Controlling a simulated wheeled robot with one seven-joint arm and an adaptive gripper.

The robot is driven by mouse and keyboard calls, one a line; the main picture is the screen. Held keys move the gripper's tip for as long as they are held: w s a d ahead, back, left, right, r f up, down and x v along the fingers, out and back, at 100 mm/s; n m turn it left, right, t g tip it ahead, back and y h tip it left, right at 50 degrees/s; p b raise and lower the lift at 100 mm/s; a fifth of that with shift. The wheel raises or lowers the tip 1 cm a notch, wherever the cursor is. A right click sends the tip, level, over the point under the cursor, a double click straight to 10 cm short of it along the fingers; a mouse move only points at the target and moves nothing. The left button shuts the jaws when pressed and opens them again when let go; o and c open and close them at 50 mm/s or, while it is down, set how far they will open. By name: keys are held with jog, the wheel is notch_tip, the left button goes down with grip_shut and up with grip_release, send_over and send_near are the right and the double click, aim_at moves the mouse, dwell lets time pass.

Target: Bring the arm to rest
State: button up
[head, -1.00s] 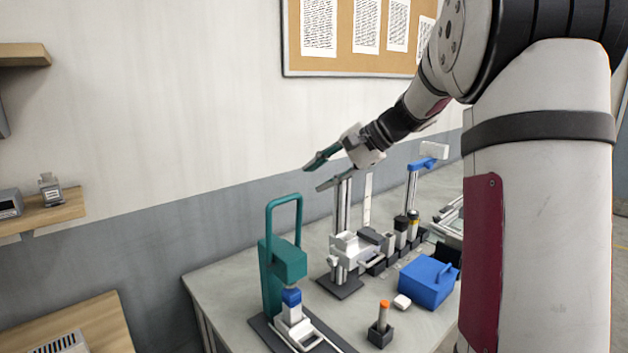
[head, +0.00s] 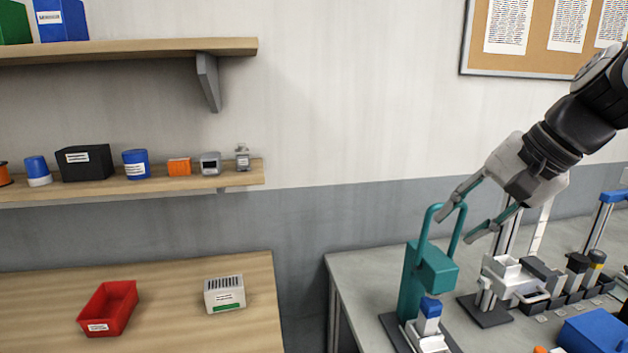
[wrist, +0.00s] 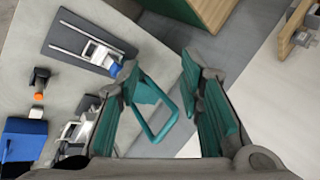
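My gripper (head: 468,218) is at the right of the head view, on the end of my arm, above the grey bench. Its fingers are spread apart. In the head view it overlaps the handle of a teal press (head: 430,268); I cannot tell whether it touches. In the wrist view the teal press (wrist: 160,122) shows between and beyond the spread fingers (wrist: 168,95). Nothing is held between them. The upper part of my arm is outside the head view.
The grey bench (head: 362,285) carries the press, a white device (head: 515,280) on a stand, and a blue box (head: 592,335). At left, a wooden table (head: 165,300) holds a red bin (head: 108,308) and a white box (head: 224,294). Wall shelves (head: 225,180) hang above it.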

jog(key=s+a+f+n+h, duration=0.2)
jog(key=s+n, duration=0.2)
jog(key=s, duration=0.4)
jog(key=s+a+f+n+h, duration=0.2)
jog(key=s+f+n, duration=0.1)
jog(key=s, duration=0.6)
jog(key=shift+n+t, duration=0.3)
jog(key=shift+n, duration=0.2)
jog(key=shift+f, duration=0.1)
jog(key=shift+c, duration=0.3)
